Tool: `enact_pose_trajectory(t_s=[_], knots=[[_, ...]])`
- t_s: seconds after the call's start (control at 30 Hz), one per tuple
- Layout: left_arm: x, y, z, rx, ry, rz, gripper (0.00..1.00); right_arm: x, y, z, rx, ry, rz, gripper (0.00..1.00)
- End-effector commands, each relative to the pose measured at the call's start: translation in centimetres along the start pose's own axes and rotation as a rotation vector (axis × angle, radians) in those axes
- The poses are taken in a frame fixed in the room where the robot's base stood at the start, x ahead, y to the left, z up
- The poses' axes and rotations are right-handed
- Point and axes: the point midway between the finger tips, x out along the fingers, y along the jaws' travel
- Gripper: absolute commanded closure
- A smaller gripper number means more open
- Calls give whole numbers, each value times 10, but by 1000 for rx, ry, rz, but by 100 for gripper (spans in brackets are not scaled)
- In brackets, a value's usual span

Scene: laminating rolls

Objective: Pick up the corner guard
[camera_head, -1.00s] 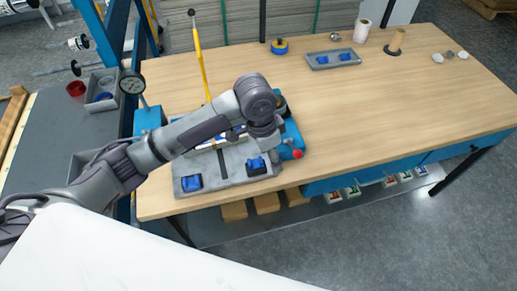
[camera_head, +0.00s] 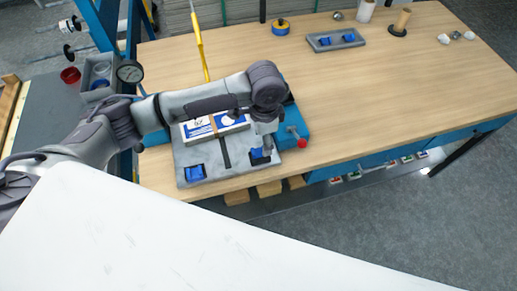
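The blue corner guards appear as small blue pieces. One (camera_head: 195,173) sits in a dark recess at the left front of a grey fixture plate (camera_head: 225,176). Another (camera_head: 257,154) is at the plate's right front, partly covered by my gripper. Two more, one on the left (camera_head: 324,41) and one on the right (camera_head: 349,38), lie in a grey tray (camera_head: 336,47) at the back. My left gripper (camera_head: 267,147) points down at the right front guard. Its fingers are small and partly hidden, so I cannot tell whether they are open or touching it. My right gripper is not in view.
A white and blue box (camera_head: 214,126) with a brown band lies on the fixture behind my gripper. A red knob (camera_head: 302,143) sticks out at its right. A yellow lever (camera_head: 199,45) stands behind. The wooden tabletop (camera_head: 400,80) is clear to the right.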

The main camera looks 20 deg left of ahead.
Motion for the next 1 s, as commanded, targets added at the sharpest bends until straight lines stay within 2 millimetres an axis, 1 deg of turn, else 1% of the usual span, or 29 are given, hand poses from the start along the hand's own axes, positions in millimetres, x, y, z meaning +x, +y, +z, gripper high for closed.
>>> enact_pose_trajectory(t_s=[0.13,0.2,0.3,0.4,0.57,0.67,0.83,0.87,1.0], knots=[[21,-2,-5,0,-4,2,38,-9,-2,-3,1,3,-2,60],[32,-2,-5,-1,-4,2,38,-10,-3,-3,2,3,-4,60],[42,-2,-5,1,-2,1,38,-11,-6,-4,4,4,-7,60],[45,-2,-5,2,-2,-1,38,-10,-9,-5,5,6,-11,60],[45,-2,-5,2,-1,-1,38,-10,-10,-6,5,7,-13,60],[45,-2,-5,2,-1,0,52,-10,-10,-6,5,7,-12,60],[45,-2,-5,2,-1,0,81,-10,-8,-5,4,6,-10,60],[45,-2,-5,1,-1,0,83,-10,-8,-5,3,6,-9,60],[45,-2,-5,1,-2,0,83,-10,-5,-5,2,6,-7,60]])
